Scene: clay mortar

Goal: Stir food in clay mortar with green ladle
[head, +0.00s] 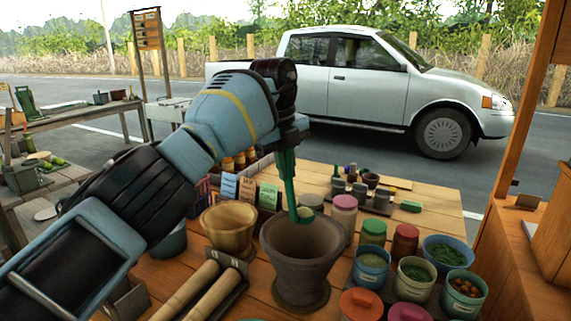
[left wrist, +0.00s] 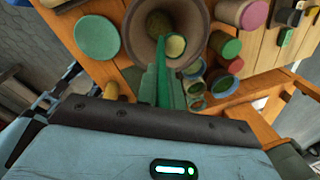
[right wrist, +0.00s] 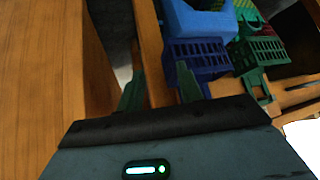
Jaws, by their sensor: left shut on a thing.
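The clay mortar (head: 300,262) stands upright on the wooden table, a wide brown-grey bowl with a dark opening. My left gripper (head: 287,150) is shut on the green ladle (head: 290,185) above the mortar. The ladle hangs steeply, its bowl end at the mortar's far rim; I cannot tell whether it touches. In the left wrist view the ladle (left wrist: 161,68) reaches over the mortar (left wrist: 143,48) from my gripper (left wrist: 163,88). A dark greenish patch shows inside the mortar, perhaps food. My right gripper (right wrist: 160,92) is open and empty, outside the head view.
A wooden bowl (head: 230,228) stands close left of the mortar. Pale rolling-pin-like rods (head: 195,290) lie in front left. Several jars and tubs, including a pink-lidded jar (head: 345,210), crowd the right. In the right wrist view a blue basket (right wrist: 198,58) is beyond my open fingers.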

